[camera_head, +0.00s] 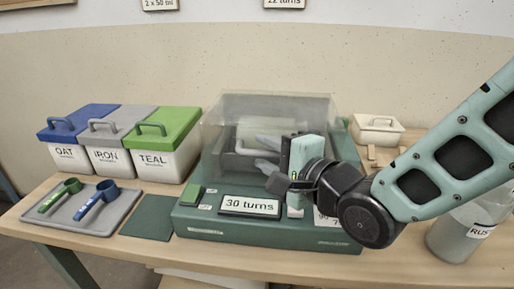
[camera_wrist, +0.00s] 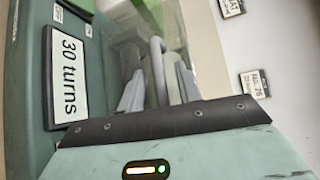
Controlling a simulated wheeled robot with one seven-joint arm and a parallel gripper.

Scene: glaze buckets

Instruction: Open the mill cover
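The mill (camera_head: 190,222) is a green box on the table with a clear cover (camera_head: 235,108) over its top; the cover looks closed. My gripper (camera_head: 263,153) is at the cover's front, its teal body on the right and its two grey fingers pointing left. In the wrist view the fingers (camera_wrist: 158,88) stand apart, with a grey bar (camera_wrist: 157,62), likely the cover handle, between them. I cannot tell whether they touch it. The "30 turns" display (camera_head: 250,206) is on the mill's front and shows in the wrist view (camera_wrist: 68,75). My gripper hides the mill's right front.
OAT (camera_head: 70,157), IRON (camera_head: 110,162) and TEAL (camera_head: 160,165) buckets stand lidded at the left. A tray (camera_head: 65,222) with two scoops and a green mat (camera_head: 148,224) lie in front. A white lidded box (camera_head: 377,132) is behind right; a RUS-labelled jar (camera_head: 452,238) stands at the right.

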